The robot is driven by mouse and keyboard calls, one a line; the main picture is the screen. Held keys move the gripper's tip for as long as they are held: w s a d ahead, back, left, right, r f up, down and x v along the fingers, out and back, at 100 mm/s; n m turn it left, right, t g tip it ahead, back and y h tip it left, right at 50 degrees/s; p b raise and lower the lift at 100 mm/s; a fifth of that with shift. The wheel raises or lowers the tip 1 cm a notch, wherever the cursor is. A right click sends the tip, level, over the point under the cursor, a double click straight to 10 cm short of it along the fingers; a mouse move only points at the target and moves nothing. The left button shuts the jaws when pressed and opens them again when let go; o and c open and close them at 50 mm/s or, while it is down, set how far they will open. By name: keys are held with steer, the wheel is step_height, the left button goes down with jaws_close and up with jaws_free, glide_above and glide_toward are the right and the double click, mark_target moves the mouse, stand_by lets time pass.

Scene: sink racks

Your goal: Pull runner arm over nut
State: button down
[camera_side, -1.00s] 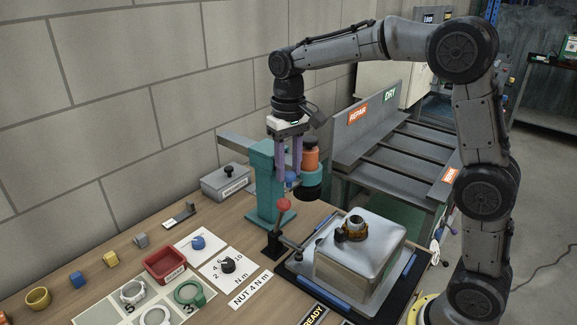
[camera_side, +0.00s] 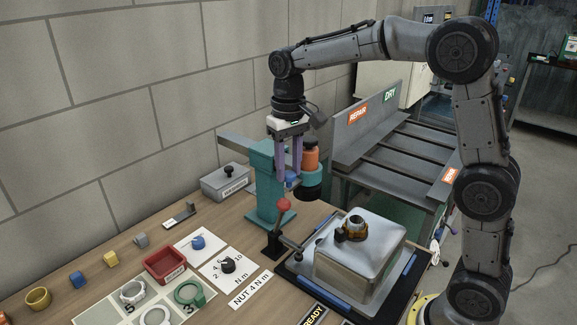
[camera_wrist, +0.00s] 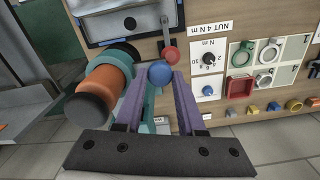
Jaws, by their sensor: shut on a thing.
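My gripper (camera_side: 291,176) points down beside the teal post (camera_side: 264,185), its purple fingers shut on a blue ball knob (camera_side: 291,181). In the wrist view the blue knob (camera_wrist: 159,73) sits between the fingertips. The orange and black runner (camera_side: 310,157), with a teal collar below, is just right of the fingers; it also shows in the wrist view (camera_wrist: 107,82). A grey arm (camera_side: 236,146) tops the post. The nut, a brass ring with dark parts (camera_side: 354,228), is on the upturned steel sink (camera_side: 384,242), to the right and nearer the camera. The knob's link to the runner is partly hidden.
A red-knobbed lever (camera_side: 283,204) stands between the post and the sink. A dial card (camera_side: 228,266), a red tray (camera_side: 166,265) and parts on a pale board lie left on the bench. The grey REPAIR/DRY rack (camera_side: 372,118) stands behind.

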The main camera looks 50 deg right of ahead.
steer(key=s, duration=1.4)
steer(key=shift+s, duration=0.2)
steer(key=shift+r, duration=0.1)
steer(key=c, duration=0.5)
jaws_free()
step_height(320, 180, up, 14)
